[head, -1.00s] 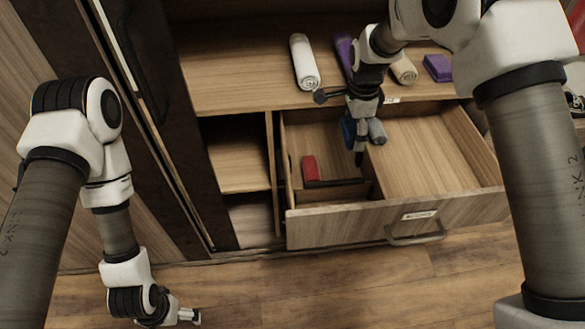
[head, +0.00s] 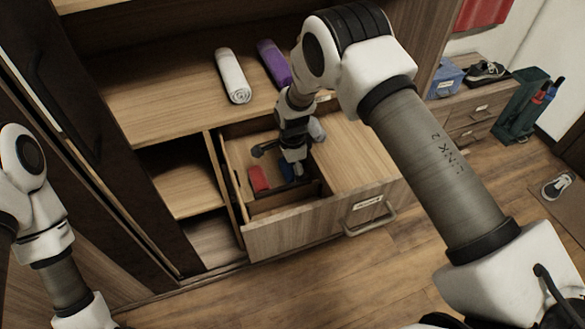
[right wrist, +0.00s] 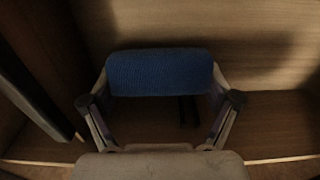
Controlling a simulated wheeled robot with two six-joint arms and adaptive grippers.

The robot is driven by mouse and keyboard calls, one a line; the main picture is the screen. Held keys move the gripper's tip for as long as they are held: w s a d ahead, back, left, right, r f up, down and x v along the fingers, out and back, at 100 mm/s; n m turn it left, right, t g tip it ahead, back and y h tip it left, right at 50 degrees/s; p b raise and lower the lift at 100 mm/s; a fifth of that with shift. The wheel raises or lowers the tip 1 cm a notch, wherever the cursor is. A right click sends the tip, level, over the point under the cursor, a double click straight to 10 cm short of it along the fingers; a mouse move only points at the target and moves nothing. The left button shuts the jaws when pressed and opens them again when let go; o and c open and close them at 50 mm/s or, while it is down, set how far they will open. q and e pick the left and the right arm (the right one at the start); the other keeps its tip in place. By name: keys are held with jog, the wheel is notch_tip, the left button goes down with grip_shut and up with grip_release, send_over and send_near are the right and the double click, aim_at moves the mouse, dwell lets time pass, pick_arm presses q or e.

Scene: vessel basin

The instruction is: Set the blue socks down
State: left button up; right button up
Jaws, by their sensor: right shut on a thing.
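The blue socks (right wrist: 160,72) are a ribbed blue roll held between the two fingers of my right gripper (right wrist: 160,95) in the right wrist view. In the head view my right gripper (head: 293,172) reaches down into the left compartment of the open drawer (head: 300,222). A bit of the blue socks (head: 286,173) shows beside it, to the right of a red roll (head: 259,179). The gripper hides most of the socks, and I cannot tell whether they touch the drawer floor. My left gripper is outside the frame.
A white roll (head: 233,76) and a purple roll (head: 273,64) lie on the shelf (head: 170,100) above the drawer. The drawer's right part (head: 350,160) shows bare wood.

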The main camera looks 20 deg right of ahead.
jog(key=shift+f, duration=0.2)
jog(key=o, duration=0.7)
jog(key=shift+r, duration=0.1)
notch_tip(320, 180, up, 12)
jog(key=shift+r+b, duration=0.15)
jog(key=shift+b, duration=0.2)
